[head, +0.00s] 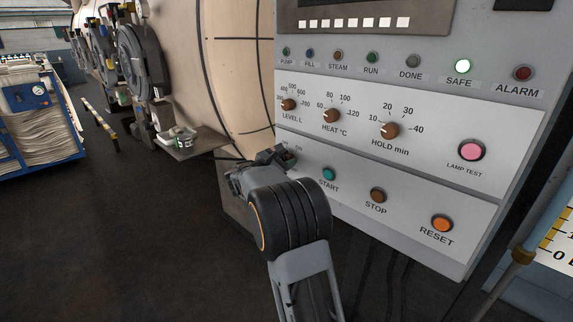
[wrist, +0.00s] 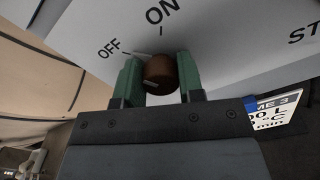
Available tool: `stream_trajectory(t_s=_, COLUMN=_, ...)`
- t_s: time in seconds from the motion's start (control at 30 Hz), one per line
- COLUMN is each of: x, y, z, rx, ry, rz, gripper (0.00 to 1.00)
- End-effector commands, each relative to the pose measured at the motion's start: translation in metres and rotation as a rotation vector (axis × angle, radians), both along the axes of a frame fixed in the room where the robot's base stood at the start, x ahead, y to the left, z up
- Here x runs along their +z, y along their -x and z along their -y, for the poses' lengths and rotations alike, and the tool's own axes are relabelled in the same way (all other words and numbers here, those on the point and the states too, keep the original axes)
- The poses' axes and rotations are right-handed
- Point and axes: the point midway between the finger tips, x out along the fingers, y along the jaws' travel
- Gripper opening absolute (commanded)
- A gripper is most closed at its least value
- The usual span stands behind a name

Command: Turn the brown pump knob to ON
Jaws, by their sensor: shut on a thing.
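The brown pump knob (wrist: 161,71) is in the upper middle of the wrist view, on the pale panel. My gripper (wrist: 159,78) has its two green fingers on either side of the knob and is shut on it. A whitish pointer beside the knob's upper left appears to point toward the OFF label (wrist: 109,48). The ON label (wrist: 161,12) is above the knob. In the head view my gripper (head: 284,157) is at the panel's lower left, and the knob is hidden behind it.
Right of my gripper are the START (head: 329,174), STOP (head: 378,195) and RESET (head: 442,223) buttons. Above are the LEVEL (head: 288,105), HEAT (head: 332,116) and HOLD (head: 389,130) knobs. The SAFE lamp (head: 462,66) is lit. Open floor lies to the left.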

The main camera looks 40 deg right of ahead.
Motion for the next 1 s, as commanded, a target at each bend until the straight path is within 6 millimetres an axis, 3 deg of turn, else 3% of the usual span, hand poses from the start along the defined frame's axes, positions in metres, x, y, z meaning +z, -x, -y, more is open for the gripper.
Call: stream_trajectory(t_s=1.0, x=-0.0058, y=0.0014, z=0.0001, rx=0.002, ry=-0.159, rz=0.881, gripper=0.12)
